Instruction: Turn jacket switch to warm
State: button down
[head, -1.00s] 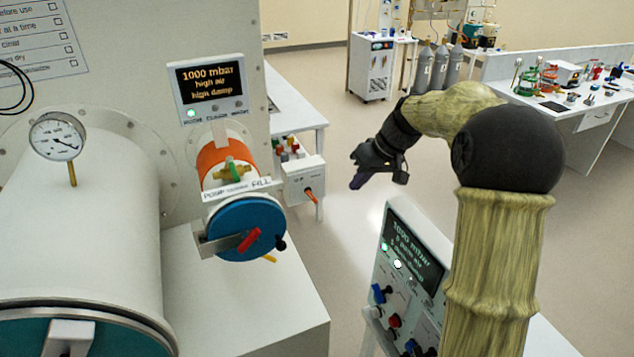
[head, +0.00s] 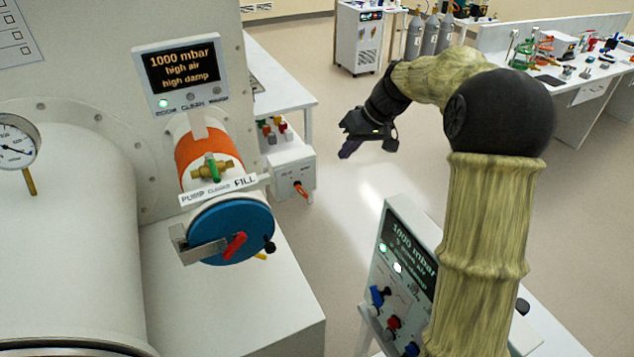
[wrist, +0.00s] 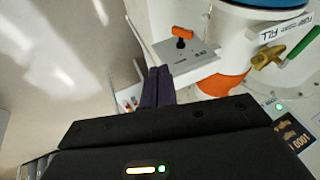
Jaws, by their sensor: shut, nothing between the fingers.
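A rotary switch with an orange handle (head: 299,188) sits on the face of a small white box (head: 284,174) beyond the glovebox's side port. Its lettering is too small to read in the head view. The same orange handle (wrist: 182,33) and the white box face (wrist: 190,55) show in the wrist view, just beyond my fingertips. My gripper (head: 347,151) is shut and empty, held in the air to the right of the box, fingers pointing down-left. In the wrist view its dark fingers (wrist: 157,84) are together, apart from the handle.
The side port has a blue door (head: 230,232), an orange band (head: 205,150) and a green-handled brass valve (head: 213,170). A display panel (head: 180,70) hangs above it. A control console (head: 400,270) stands at lower right. Open floor lies beyond my gripper.

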aim_at(302, 192)
jog(key=p+x, duration=0.2)
jog(key=x, duration=0.2)
jog(key=s+a+p+x, duration=0.1)
jog(key=x, duration=0.3)
jog(key=a+p+x, duration=0.1)
jog(key=p+x, duration=0.1)
jog(key=x, duration=0.3)
jog(key=shift+s+r+p, duration=0.3)
jog(key=shift+s+p, duration=0.05)
jog(key=shift+f, duration=0.1)
jog(key=y+b, duration=0.2)
jog(key=b, duration=0.1)
jog(key=f+g+y+b, duration=0.1)
jog(key=b, duration=0.2)
jog(key=m+g+y+b, duration=0.1)
jog(key=y+b, duration=0.1)
jog(key=b, duration=0.1)
jog(key=shift+a+f+y, duration=0.1)
jog(key=shift+f+y, duration=0.2)
jog(key=shift+f, duration=0.05)
jog(key=shift+r, duration=0.25)
